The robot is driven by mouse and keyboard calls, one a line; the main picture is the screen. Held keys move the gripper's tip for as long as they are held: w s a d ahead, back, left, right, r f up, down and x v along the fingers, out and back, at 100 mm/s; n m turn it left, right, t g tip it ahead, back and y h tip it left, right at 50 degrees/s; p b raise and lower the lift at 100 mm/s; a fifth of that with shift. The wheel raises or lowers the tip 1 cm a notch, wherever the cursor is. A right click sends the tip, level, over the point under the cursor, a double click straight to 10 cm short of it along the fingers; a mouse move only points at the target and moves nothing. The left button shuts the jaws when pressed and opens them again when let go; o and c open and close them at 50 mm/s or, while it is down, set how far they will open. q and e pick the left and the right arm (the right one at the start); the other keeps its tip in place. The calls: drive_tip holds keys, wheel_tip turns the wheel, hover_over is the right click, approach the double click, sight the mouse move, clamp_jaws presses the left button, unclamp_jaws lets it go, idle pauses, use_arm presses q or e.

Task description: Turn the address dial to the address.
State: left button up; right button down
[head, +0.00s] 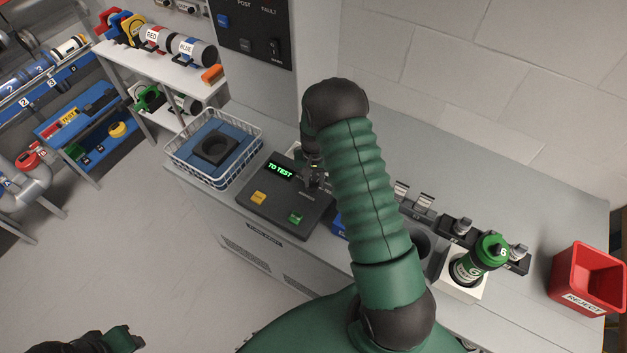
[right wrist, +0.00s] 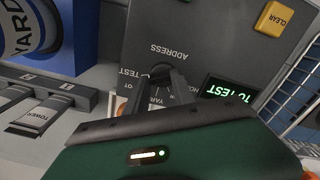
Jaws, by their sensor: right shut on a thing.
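The dark console (head: 262,215) stands on the counter, with a green-lit display (head: 281,171) reading "TO TEST". My right gripper (head: 318,182) is over the console's right part, partly hidden by my arm. In the right wrist view its fingers are shut on the address dial (right wrist: 160,71), below the word ADDRESS. Labels around the dial are partly covered; TEST and part of YARD show. The display (right wrist: 230,90) reads upside down there. The dial's pointer is hidden by the fingers. My left gripper (head: 118,340) is at the bottom left edge, away from the console; its jaws are unclear.
A white wire basket (head: 214,150) with a blue pad stands left of the console. A yellow button (head: 258,198) and a green button (head: 296,218) are on the console. A green-capped canister (head: 475,262) and a red REJECT bin (head: 588,279) stand at right.

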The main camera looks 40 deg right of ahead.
sight(313, 184)
drive_tip(key=shift+s+a+f+m, duration=0.25)
drive_tip(key=shift+s+m, duration=0.1)
drive_tip(key=shift+m, duration=0.45)
drive_tip(key=c, duration=1.5)
unclamp_jaws()
drive_tip(key=o, duration=0.4)
drive_tip(key=shift+a+r, duration=0.1)
drive_tip(key=shift+r, duration=0.05)
drive_tip(key=shift+w, duration=0.3)
drive_tip(key=shift+d+r, duration=0.1)
drive_tip(key=shift+d, duration=0.1)
wheel_tip(313, 184, up, 16)
drive_tip(key=b, duration=0.2)
drive_tip(key=shift+w+r+b, duration=0.1)
drive_tip(key=shift+r+b, duration=0.15)
drive_tip(key=shift+b, duration=0.05)
